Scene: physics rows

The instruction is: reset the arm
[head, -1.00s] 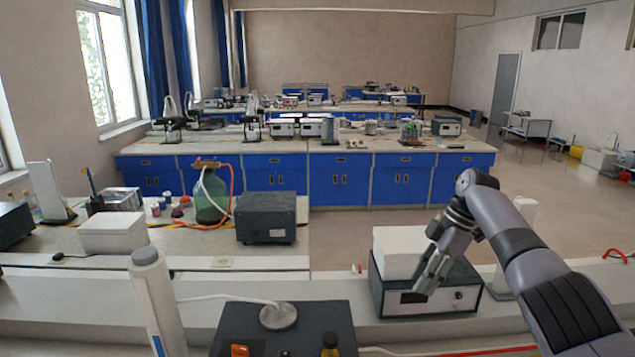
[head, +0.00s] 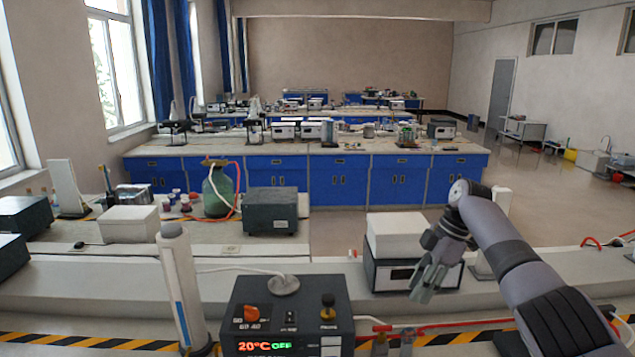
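My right arm comes in from the lower right in the head view. Its gripper (head: 424,286) points down, in front of a dark box-shaped instrument (head: 390,278) with a white box (head: 394,236) on top. I see nothing held in it, but the fingers are small and dark, and their gap cannot be made out. My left gripper is not in view.
A dark heater unit (head: 285,315) with a display reading 20°C OFF stands at the front. A white upright cylinder (head: 180,285) stands left of it. A green bottle (head: 218,190) with red tubing stands on the left bench. Blue cabinets (head: 335,185) line the bench behind.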

